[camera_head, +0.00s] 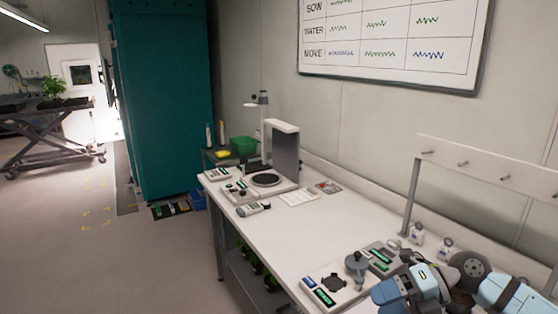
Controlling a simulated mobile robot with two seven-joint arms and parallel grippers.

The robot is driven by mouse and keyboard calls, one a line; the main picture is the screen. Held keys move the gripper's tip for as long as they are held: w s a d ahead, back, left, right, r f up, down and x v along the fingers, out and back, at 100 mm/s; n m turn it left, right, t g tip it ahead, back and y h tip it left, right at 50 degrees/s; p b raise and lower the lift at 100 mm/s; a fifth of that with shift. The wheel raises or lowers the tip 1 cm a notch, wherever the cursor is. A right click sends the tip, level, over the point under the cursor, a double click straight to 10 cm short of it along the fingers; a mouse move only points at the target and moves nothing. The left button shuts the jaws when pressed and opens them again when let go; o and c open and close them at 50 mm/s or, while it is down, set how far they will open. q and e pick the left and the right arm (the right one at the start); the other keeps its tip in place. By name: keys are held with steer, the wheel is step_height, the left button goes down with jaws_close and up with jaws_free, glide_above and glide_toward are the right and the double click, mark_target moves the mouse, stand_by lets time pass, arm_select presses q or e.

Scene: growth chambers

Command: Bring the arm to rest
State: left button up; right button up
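My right arm (415,287) comes in from the lower right corner, with light blue links and a dark round joint. It is bent over or in front of the near right end of the white bench (330,232). I cannot make out any fingers or a held object at its visible end. My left arm and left gripper are not in view.
A grey device (335,283) and a small grey instrument (356,265) stand close to my arm. White bottles (417,233) and a pegged rack (480,165) are behind it. Farther off are a balance (266,180) and a teal cabinet (160,100).

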steer(key=s+a+f+m+t+y+b, duration=0.2)
steer(key=a+f+m+t+y, duration=0.2)
steer(key=a+m+y, duration=0.15)
steer(key=s+d+f+m+t+h+b, duration=0.1)
steer(key=s+f+m+t+h, duration=0.1)
steer(key=f+m+t+h, duration=0.45)
steer(key=s+f+m+t+h+b, duration=0.1)
steer(key=s+f+m+h, duration=0.2)
steer(key=f+m, duration=0.7)
steer(key=s+d+f+m+t+h+b, duration=0.1)
steer(key=s+f+m+t+h, duration=0.15)
steer(key=f+m+h, duration=0.45)
steer(key=s+f+m+g+y+b, duration=0.15)
steer(key=s+f+m+g, duration=0.3)
steer(key=s+f, duration=0.5)
step_height(320, 180, up, 12)
steer(key=t+p, duration=0.1)
steer(key=p, duration=1.2)
steer(key=shift+w+f, duration=0.2)
steer(key=shift+w, duration=0.1)
steer(key=shift+m+h, duration=0.25)
